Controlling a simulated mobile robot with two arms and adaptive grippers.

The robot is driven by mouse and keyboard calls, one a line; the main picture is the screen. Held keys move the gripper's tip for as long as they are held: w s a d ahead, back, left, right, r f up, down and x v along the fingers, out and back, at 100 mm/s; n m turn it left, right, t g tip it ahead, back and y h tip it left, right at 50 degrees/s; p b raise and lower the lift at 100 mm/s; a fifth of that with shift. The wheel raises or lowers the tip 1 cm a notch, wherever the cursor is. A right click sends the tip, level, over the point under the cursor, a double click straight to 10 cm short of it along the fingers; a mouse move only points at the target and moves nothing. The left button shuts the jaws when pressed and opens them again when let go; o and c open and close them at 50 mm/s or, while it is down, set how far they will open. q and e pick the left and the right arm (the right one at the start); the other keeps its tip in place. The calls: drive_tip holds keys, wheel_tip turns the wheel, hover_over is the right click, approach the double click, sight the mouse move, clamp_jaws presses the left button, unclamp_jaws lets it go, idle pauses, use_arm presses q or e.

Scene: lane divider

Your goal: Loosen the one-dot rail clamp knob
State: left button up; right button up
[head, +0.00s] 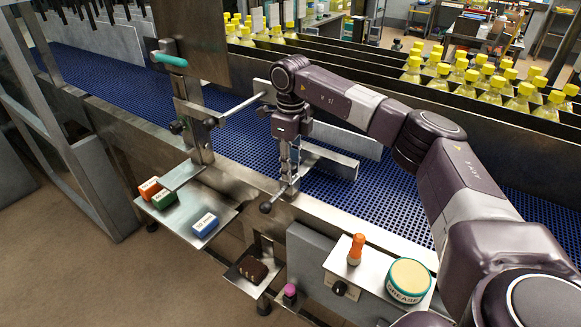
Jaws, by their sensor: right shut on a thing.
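My right gripper (289,158) reaches over the blue belt from the right and points down at the right-hand rail post. It is shut on a clamp knob there, which the fingers mostly hide. Dark knobs also show on the left rail post (201,142), at its left side (178,127) and on its cross rod (210,123). Another dark knob (265,208) sits low at the foot of the right post. A metal guide rail (330,161) lies behind my gripper. The dot marks are too small to read. My left gripper is not in view.
A steel shelf (226,212) holds orange, green and blue boxes. A lower tray (238,281) holds a brown brush (252,269). A right plate (372,281) holds a grease tin (408,279) and an orange-handled tool (356,249). Yellow-capped bottles stand behind the blue belt (240,150).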

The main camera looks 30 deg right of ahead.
drive_tip(key=shift+n, duration=2.2)
drive_tip(key=o, duration=1.2)
drive_tip(key=shift+c, duration=0.2)
wheel_tip(320, 180, up, 12)
